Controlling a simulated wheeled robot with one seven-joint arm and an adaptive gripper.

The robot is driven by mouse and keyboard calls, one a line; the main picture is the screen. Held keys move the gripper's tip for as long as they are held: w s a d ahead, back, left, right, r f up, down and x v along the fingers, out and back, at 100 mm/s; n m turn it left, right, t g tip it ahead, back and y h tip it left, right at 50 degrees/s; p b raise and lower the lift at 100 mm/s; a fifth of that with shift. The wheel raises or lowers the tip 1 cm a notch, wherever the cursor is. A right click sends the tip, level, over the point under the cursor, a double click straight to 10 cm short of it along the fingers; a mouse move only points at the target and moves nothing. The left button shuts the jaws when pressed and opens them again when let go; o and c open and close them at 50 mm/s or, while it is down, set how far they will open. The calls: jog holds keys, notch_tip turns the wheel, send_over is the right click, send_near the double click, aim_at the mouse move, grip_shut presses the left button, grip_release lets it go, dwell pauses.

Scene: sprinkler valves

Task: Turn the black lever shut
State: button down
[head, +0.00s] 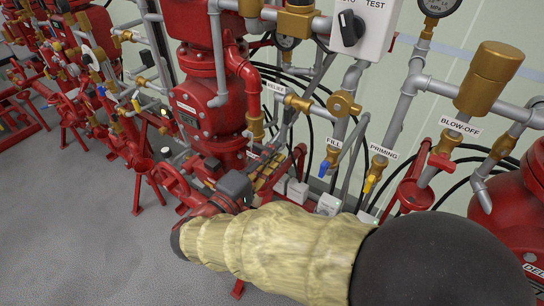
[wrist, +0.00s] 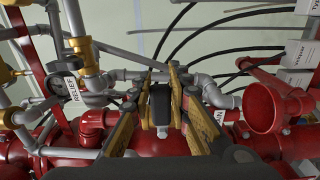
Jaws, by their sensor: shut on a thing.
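The black lever (wrist: 160,100) shows in the wrist view as a dark block on a light metal stem, between the two yellow-and-black fingers. My gripper (wrist: 161,80) is shut on it, with one finger on each side. In the head view my gripper (head: 275,170) is at the red pipework below the RELIEF label, at the end of my pale-sleeved arm. There I cannot make out the lever clearly among the fingers and pipes, so its angle is hard to tell.
A RELIEF tag (wrist: 72,89) hangs left in the wrist view, and a red funnel (wrist: 272,108) stands right. In the head view, a blue FILL handle (head: 323,169), a yellow PRIMING handle (head: 369,184) and a red BLOW-OFF handle (head: 446,163) are right of my gripper. Grey floor lies left.

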jog(key=shift+f, duration=0.1)
dwell(0.3)
jog(key=c, duration=1.6)
grip_release()
jog(key=shift+c, duration=0.2)
jog(key=v, duration=1.2)
jog(key=shift+a, duration=0.1)
